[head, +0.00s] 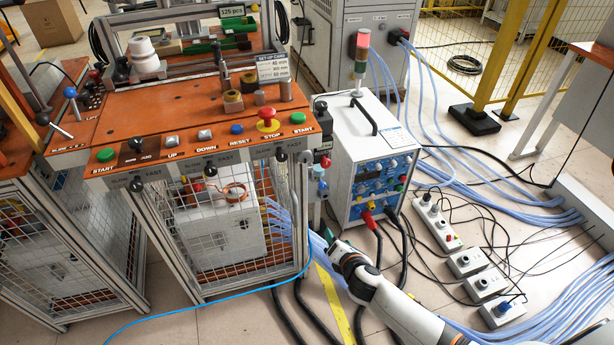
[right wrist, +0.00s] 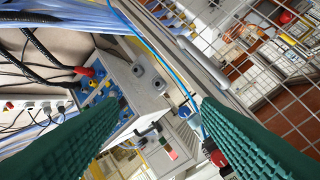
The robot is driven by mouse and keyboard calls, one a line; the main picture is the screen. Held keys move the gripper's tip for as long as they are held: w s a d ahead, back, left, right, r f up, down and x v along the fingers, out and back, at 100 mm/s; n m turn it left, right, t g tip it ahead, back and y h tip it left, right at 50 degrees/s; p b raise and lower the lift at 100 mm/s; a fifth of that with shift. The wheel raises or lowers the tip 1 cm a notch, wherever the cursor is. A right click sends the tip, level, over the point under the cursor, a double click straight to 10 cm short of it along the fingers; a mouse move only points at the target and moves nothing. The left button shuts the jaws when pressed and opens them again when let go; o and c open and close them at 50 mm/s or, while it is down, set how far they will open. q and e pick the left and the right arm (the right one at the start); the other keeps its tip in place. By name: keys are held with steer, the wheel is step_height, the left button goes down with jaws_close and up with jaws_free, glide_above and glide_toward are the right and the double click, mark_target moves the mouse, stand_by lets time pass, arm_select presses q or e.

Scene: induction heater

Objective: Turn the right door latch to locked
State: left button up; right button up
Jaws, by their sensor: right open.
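My right gripper (head: 328,236) is low, to the right of and below that latch, beside the machine's right post and clear of the latch. In the right wrist view its two green fingers (right wrist: 157,103) are apart with nothing held between them. The latch is not clearly seen there. My left gripper is not in view.
A white and blue power unit (head: 370,165) with red and black cables stands right of the machine. A stack light (head: 361,55) rises behind it. Power strips (head: 437,222) and blue hoses lie on the floor at right. A mesh door (right wrist: 285,60) shows in the wrist view.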

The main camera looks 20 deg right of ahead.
step_height(320, 180, up, 7)
steer(key=w+a+n+t+b, duration=0.1)
steer(key=w+a+n+t, duration=0.1)
steer(key=w+n, duration=0.15)
steer(key=n+t+b, duration=0.2)
steer(key=n+t, duration=0.1)
steer(key=n, duration=0.3)
glide_toward(305, 156)
steer(key=shift+y, duration=0.4)
steer(key=w, duration=0.4)
steer(key=w+b, duration=0.1)
steer(key=w, duration=0.1)
steer(key=shift+w+d+f, duration=0.25)
steer(key=shift+w+f, duration=0.05)
steer(key=shift+w, duration=0.05)
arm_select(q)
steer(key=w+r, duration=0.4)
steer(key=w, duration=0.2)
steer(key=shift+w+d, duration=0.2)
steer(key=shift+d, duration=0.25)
arm_select(e)
steer(key=shift+w, duration=0.8)
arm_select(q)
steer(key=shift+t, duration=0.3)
arm_select(e)
steer(key=c, duration=1)
